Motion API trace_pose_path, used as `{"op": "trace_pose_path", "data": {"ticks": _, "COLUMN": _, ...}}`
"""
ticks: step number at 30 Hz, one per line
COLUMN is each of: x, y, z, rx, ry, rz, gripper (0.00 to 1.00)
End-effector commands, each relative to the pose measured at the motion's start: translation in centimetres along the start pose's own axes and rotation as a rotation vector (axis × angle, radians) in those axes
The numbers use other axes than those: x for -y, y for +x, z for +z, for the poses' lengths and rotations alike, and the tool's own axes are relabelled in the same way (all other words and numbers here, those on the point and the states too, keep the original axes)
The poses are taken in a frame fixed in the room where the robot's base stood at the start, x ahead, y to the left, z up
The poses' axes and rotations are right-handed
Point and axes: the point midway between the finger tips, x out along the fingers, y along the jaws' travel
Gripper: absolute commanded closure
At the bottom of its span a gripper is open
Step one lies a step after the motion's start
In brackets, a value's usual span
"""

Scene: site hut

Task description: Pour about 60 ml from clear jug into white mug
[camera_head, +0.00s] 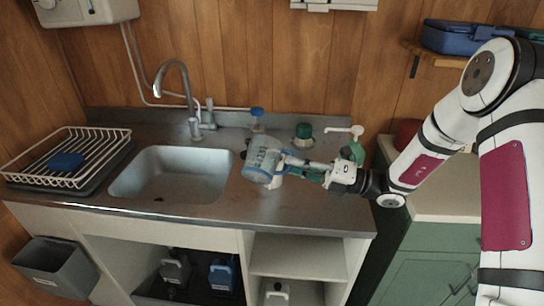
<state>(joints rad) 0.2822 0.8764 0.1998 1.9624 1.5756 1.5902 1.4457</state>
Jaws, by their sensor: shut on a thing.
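The clear jug (262,160), with bluish markings, is at the right side of the sink, over the steel counter. My gripper (288,164) reaches in from the right and is shut on the jug's right side. The jug looks tilted; I cannot tell whether it is clear of the counter, or the liquid level in it.
The sink (172,174) with its tap (178,80) lies to the left, beside a dish rack (68,158). Behind the jug stand a blue-capped bottle (257,119) and a green-lidded jar (304,134). A green pump bottle (354,150) stands near my wrist. The front counter strip is clear.

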Motion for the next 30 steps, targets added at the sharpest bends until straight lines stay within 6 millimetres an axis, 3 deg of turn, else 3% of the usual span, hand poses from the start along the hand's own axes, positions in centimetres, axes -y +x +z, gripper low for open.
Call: {"op": "trace_pose_path", "data": {"ticks": 30, "x": -0.38, "y": 0.03, "z": 0.85, "rx": 0.026, "ry": 0.13, "rz": 0.002, "gripper": 1.0}}
